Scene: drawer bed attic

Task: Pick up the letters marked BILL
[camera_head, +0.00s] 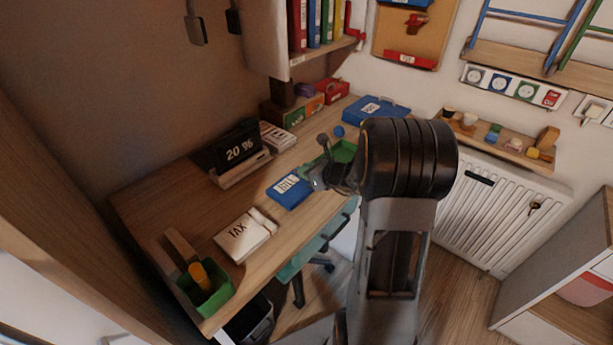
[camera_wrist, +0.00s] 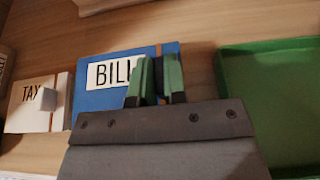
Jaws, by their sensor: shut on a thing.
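The blue BILL letters (camera_head: 284,197) lie flat at the middle of the wooden desk, with a white label reading BILL. In the wrist view the blue bundle (camera_wrist: 90,100) has a brown band near its right end. My gripper (camera_wrist: 157,82) has its two green-tipped fingers close together at that end, shut on the bundle and covering the end of the label. In the head view my gripper (camera_head: 314,183) is at the bundle's right end, partly hidden by my arm. I cannot tell whether the bundle is clear of the desk.
White TAX letters (camera_head: 240,238) lie to the left, nearer the desk's front. A green tray (camera_wrist: 270,100) is just right of my gripper. A green box (camera_head: 208,293) stands at the near corner. A clock (camera_head: 239,148) and another blue item (camera_head: 376,110) are farther back.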

